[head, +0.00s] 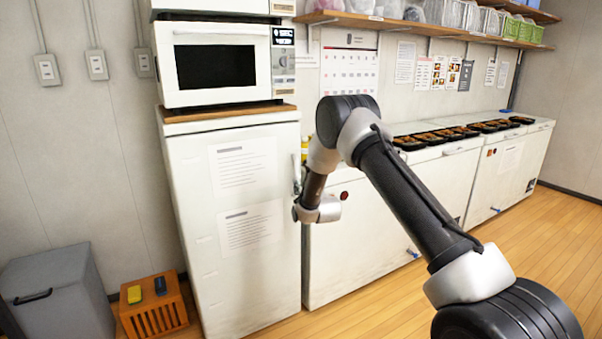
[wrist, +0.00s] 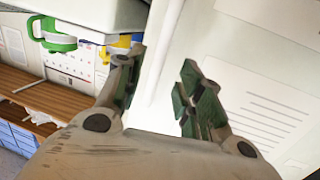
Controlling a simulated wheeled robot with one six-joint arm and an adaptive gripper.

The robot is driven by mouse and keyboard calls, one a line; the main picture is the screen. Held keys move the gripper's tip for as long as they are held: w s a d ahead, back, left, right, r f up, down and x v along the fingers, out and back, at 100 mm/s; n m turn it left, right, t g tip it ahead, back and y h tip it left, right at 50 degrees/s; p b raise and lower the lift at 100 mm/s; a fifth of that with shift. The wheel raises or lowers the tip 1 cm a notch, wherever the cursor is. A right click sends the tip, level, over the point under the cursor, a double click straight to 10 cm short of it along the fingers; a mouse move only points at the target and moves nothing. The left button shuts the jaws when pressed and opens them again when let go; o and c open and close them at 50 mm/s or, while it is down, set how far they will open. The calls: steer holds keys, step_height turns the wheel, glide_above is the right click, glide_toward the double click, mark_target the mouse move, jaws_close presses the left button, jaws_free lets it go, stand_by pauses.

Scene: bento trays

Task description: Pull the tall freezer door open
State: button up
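The tall freezer door (head: 185,215) is white, with two printed sheets on it, and looks shut in the head view. A pale upright piece (head: 296,172), which looks like its handle, shows at the door's right edge, partly hidden by my arm. My gripper is at this edge; its fingers are hard to make out in the head view. In the wrist view my gripper (wrist: 161,72) has its two green-padded fingers apart. The door's white face (wrist: 225,30) fills the right side there. A pale vertical strip lies between or behind the fingers; I cannot tell whether they touch it.
A microwave (head: 215,65) stands on the wooden board on top of the freezer. White chest freezers (head: 350,245) with food trays stand to the right. A grey bin (head: 60,300) and an orange crate (head: 150,318) sit at lower left. Wooden floor shows in front.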

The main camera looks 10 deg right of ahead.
mark_target(298, 174)
steer(key=shift+t, duration=0.5)
steer(key=w, duration=0.2)
steer(key=w+r, duration=0.1)
steer(key=w, duration=0.2)
steer(key=w+r, duration=0.1)
steer(key=w, duration=0.1)
steer(key=shift+w+a, duration=0.3)
steer(key=shift+a, duration=0.1)
steer(key=shift+c, duration=0.3)
jaws_close()
